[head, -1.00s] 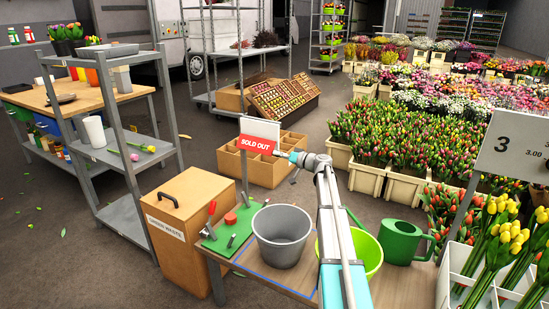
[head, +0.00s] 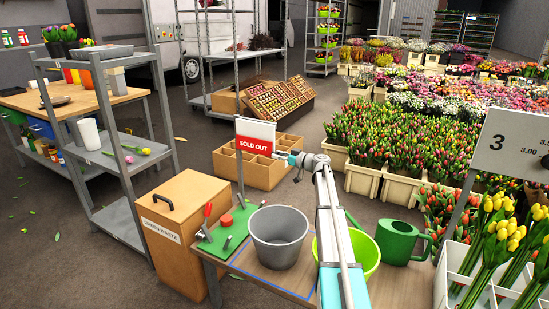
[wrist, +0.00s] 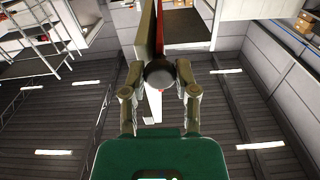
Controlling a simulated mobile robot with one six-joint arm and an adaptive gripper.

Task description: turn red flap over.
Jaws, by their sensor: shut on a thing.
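My gripper (head: 281,156) is at the sign's lower right edge, small and partly hidden in the head view. In the wrist view my gripper (wrist: 160,76) is shut on a round grey knob (wrist: 159,73). A thin panel with a red strip rises edge-on beyond the knob. Which part of the sign the knob belongs to is hard to tell.
Below the sign are a green board (head: 228,235) with red-handled tools, a grey bucket (head: 279,238), a lime bowl (head: 366,251) and a green watering can (head: 402,242). A wooden waste bin (head: 185,225) stands left. A divided wooden crate (head: 262,172) sits on the floor behind.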

